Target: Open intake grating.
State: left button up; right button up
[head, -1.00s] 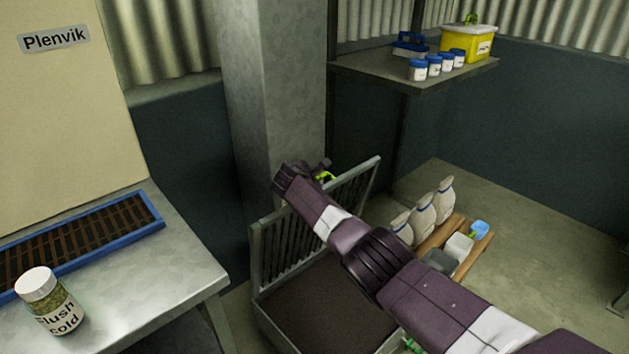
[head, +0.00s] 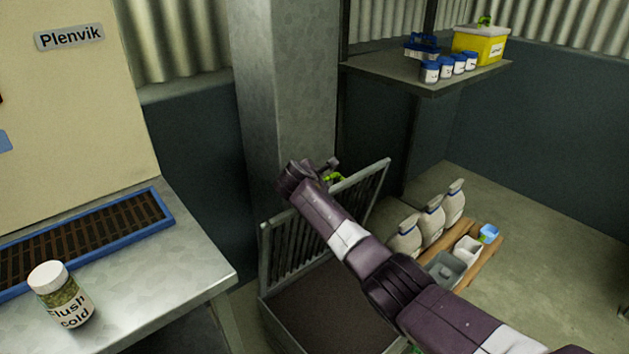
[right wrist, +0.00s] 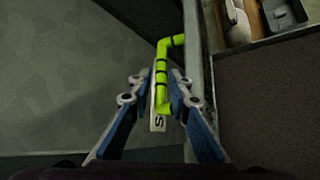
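The intake grating (head: 300,237) is a grey barred frame, raised and standing steeply at the back edge of a dark open hopper (head: 335,305). A bright green handle (head: 335,178) sits on its upper edge. My right gripper (head: 327,170) is at that handle. In the right wrist view, the blue-padded fingers of my right gripper (right wrist: 160,80) lie close on both sides of the green handle (right wrist: 161,72) and appear shut on it. A white label with part of a letter shows below the handle. My left gripper is not in view.
A metal table (head: 165,265) at left holds a blue-framed grate (head: 155,196) and a labelled jar (head: 62,295). A grey pillar (head: 290,90) stands behind the grating. Pale bottles (head: 432,217) and tubs stand on a wooden pallet at right, below a shelf (head: 425,82).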

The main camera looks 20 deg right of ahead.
jog(key=shift+v, duration=4.15)
jog(key=shift+f, duration=0.1)
